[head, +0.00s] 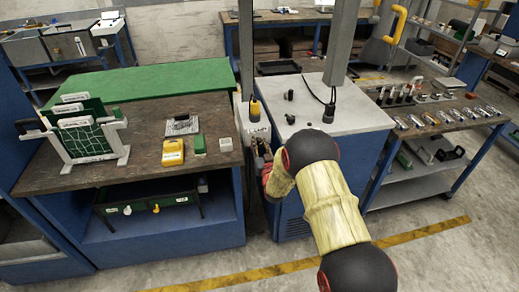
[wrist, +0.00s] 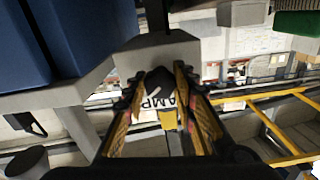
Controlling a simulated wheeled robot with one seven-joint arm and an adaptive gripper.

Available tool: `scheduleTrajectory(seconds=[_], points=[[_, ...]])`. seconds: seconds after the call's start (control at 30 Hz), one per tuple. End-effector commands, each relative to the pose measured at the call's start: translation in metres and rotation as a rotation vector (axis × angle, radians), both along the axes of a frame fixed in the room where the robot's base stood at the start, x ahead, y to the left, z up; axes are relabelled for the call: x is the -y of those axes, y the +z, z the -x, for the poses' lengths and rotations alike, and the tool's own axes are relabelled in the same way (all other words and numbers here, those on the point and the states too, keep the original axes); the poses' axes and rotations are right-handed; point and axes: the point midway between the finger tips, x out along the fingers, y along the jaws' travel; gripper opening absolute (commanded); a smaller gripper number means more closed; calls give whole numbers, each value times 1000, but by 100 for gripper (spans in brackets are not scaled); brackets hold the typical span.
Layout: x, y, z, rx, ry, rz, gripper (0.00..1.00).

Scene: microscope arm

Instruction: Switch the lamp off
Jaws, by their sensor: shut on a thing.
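My gripper (wrist: 162,82) shows in the wrist view with its two fingers closed in on a dark piece (wrist: 158,80). A yellow part (wrist: 168,121) sits under the label. In the head view my gripper (head: 262,160) is low in the gap between the wooden bench and the white-topped cabinet. My arm hides much of it there, and what it holds cannot be made out in that view. I cannot tell the switch's position.
The left bench (head: 120,180) holds a yellow box (head: 172,152) and a rack. Metal pieces line the right cart (head: 440,118).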

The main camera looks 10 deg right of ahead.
Motion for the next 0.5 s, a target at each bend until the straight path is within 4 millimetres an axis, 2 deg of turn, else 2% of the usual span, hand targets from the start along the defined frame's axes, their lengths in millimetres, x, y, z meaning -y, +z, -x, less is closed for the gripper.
scheduleTrajectory(seconds=[0.5], points=[[0, -2, 0, 1, -1, 486, 2]])
